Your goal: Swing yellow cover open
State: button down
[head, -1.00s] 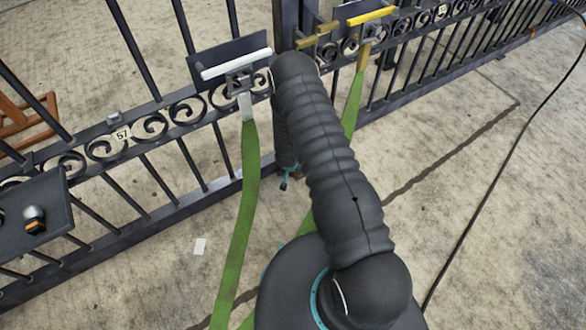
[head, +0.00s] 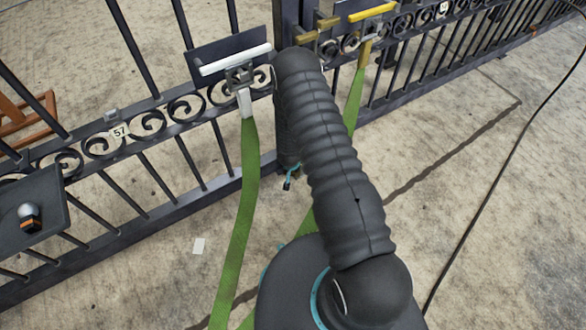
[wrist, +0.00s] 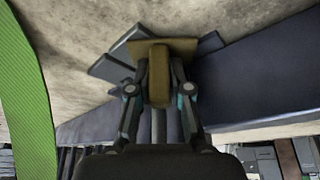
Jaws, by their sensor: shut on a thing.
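In the wrist view a dull yellow-brown piece (wrist: 159,78), which I take to be the yellow cover, has a flat plate at the top and a tongue toward me. My gripper (wrist: 159,88) is shut on the tongue, one finger on each side. In the head view my gripper (head: 290,183) is low by the gate post, largely hidden behind my arm. The cover is mostly hidden there. A dark grey plate lies behind the cover in the wrist view. I cannot tell how far the cover is swung.
The dark metal gate (head: 190,110) crosses the view. A white-handled clamp (head: 236,62) and a yellow-handled clamp (head: 372,12) sit on it with green straps (head: 238,220) hanging down. A dark tray (head: 40,205) is at left. A black cable (head: 500,165) crosses clear ground at right.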

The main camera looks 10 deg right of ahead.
jog(key=n+b, duration=0.1)
jog(key=n+y+b, duration=0.1)
jog(key=b, duration=0.1)
jog(key=shift+s+a+f+n, duration=0.2)
jog(key=shift+n, duration=0.2)
jog(key=shift+s+a+r+n+y+b, duration=0.15)
jog(key=shift+n+y+b, duration=0.3)
jog(key=shift+n, duration=0.35)
jog(key=shift+s+r+n+y+b, duration=0.1)
jog(key=shift+n+y+b, duration=0.15)
jog(key=shift+n+b, duration=0.45)
jog(key=c, duration=1.1)
grip_release()
jog(key=v, duration=1.2)
jog(key=shift+s+f, duration=0.1)
jog(key=shift+s, duration=0.05)
